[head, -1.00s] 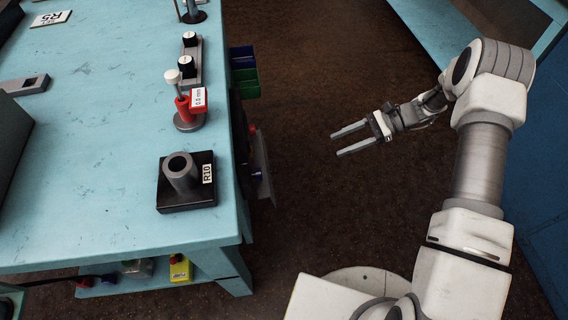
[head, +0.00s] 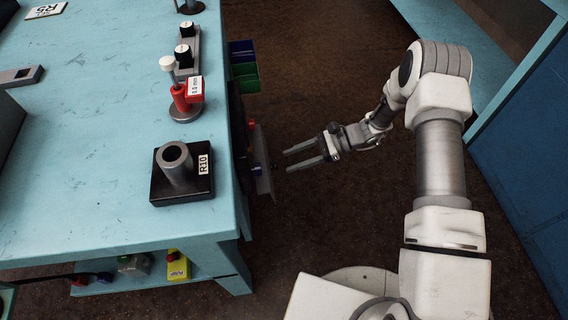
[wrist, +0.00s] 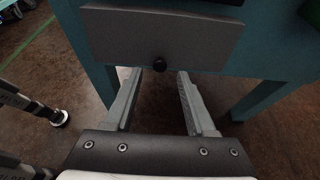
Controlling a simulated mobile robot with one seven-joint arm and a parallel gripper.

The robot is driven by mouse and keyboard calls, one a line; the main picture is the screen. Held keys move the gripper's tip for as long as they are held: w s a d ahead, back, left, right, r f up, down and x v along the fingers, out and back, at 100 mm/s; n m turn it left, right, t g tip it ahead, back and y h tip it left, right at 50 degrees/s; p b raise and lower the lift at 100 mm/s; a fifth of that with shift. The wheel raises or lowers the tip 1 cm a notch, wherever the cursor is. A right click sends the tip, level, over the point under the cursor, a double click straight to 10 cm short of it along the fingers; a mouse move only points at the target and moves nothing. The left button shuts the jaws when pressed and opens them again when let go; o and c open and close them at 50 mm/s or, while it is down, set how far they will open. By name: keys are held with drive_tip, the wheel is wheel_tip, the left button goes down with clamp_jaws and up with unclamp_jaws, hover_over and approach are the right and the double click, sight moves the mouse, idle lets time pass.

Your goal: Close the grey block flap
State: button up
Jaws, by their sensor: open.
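The grey flap (wrist: 160,38) is a flat panel with a small black knob (wrist: 160,63) near its lower edge, straight ahead in the wrist view. In the head view the flap (head: 264,172) stands out from the right side of the turquoise bench, seen almost edge-on. My gripper (head: 287,160) is open and empty, a short way right of the flap and pointing at it. In the wrist view my gripper's fingers (wrist: 160,74) reach towards the flap's lower edge, with the knob between their tips. I cannot tell whether they touch it.
The turquoise bench (head: 100,170) carries a black block with a grey cylinder (head: 178,170) and a red fixture (head: 183,100). Blue and green bins (head: 244,68) hang on its side beyond the flap. A bench leg (wrist: 262,98) stands right of my fingers. Brown floor is free between bench and arm.

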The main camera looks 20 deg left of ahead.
sight(267, 163)
drive_tip(key=shift+x, duration=1.65)
clamp_jaws()
drive_tip(key=shift+d, duration=0.1)
